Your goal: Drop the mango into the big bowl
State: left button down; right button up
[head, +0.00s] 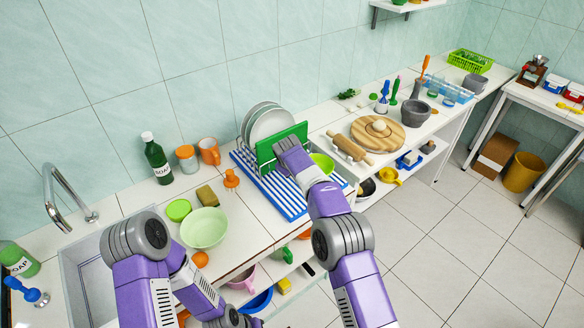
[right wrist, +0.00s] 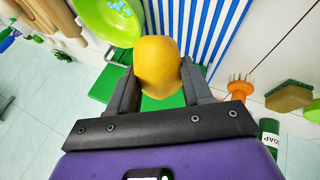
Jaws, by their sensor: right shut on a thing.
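The yellow mango (right wrist: 157,62) is clamped between the two fingers of my right gripper (right wrist: 158,72) in the right wrist view. In the head view my right gripper (head: 286,147) is over the drying-rack area, in front of the green board (head: 292,134); the mango is hidden there. A large pale green bowl (head: 204,229) stands on the counter by the sink, left of my right gripper. A smaller bright green bowl (head: 322,163) is just right of the gripper; it also shows in the right wrist view (right wrist: 105,22). My left arm shows at the lower left, but its gripper is not in view.
Plates (head: 270,123) stand in the rack on a blue-striped mat (head: 276,196). An orange-handled brush (head: 231,179), a sponge (head: 207,196) and a small green bowl (head: 179,210) lie near the pale bowl. A soap bottle (head: 157,160) and cups stand by the wall.

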jog(key=s+a+n+y, duration=0.1)
jog(key=s+a+n, duration=0.1)
jog(key=s+a, duration=0.3)
jog(key=s+a+f+n+y, duration=0.1)
jog(key=s+a, duration=0.5)
jog(key=a, duration=0.6)
jog(key=s+a+n+y, duration=0.1)
jog(key=s+a+n, duration=0.2)
jog(key=s+a, duration=0.3)
jog(key=a, duration=0.3)
jog(key=shift+a+f+g+y, duration=0.15)
jog(key=shift+a+g+y, duration=0.15)
jog(key=shift+a+g, duration=0.1)
jog(key=shift+d, duration=0.1)
send_over(214, 238)
jog(key=shift+w+f, duration=0.1)
jog(key=shift+f, duration=3.8)
jog(key=shift+f, duration=0.6)
jog(key=o, duration=1.2)
